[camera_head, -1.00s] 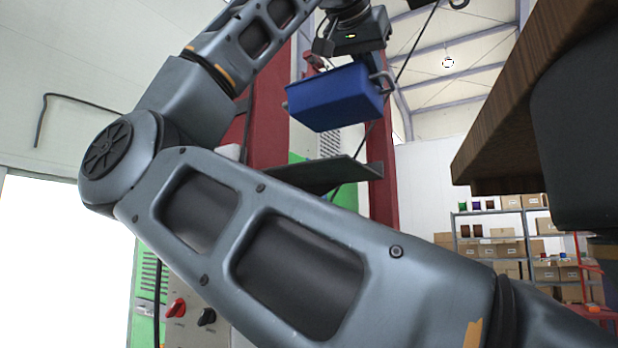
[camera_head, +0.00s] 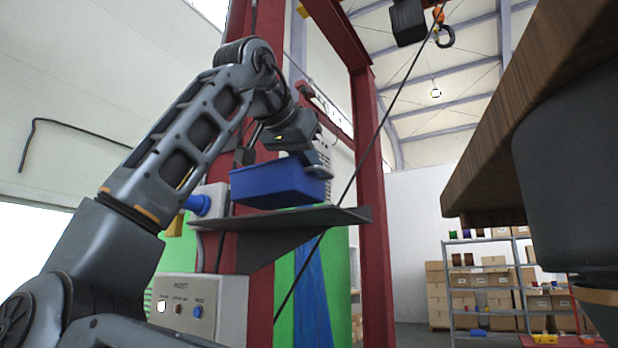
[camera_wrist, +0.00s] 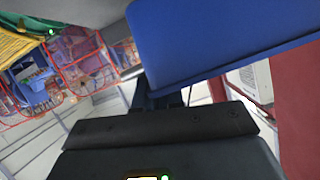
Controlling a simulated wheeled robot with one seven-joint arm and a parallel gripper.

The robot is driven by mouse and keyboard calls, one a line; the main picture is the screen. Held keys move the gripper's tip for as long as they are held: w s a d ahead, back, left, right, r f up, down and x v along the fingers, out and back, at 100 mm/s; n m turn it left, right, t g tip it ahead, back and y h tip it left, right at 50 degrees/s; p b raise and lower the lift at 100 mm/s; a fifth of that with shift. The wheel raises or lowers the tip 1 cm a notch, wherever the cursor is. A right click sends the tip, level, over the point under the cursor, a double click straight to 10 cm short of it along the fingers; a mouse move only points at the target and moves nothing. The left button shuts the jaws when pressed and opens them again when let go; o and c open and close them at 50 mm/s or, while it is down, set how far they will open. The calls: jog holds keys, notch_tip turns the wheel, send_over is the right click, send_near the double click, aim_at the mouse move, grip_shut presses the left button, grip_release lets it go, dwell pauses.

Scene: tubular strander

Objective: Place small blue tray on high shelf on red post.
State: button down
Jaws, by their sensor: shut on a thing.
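The shelf sticks out from the left red post (camera_head: 262,290) on a dark bracket. In the wrist view the tray (camera_wrist: 215,40) fills the upper right, just beyond my gripper (camera_wrist: 168,97). The fingertips are mostly hidden there.
Another red post (camera_head: 375,210) stands right of the shelf. A dark cable runs diagonally past the shelf's front. A grey box with a blue plug (camera_head: 200,204) adjoins the shelf's left end. A wooden tabletop (camera_head: 490,150) juts in at right. A control box (camera_head: 195,307) is below.

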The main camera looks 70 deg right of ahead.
aim_at(309, 180)
jog(key=shift+f+p, duration=0.3)
jog(key=shift+f, duration=1.5)
jog(key=c, duration=1.3)
grip_release()
jog(key=shift+o, duration=0.2)
jog(key=shift+a, duration=0.1)
jog(key=b+v, duration=0.2)
jog(key=v, duration=1)
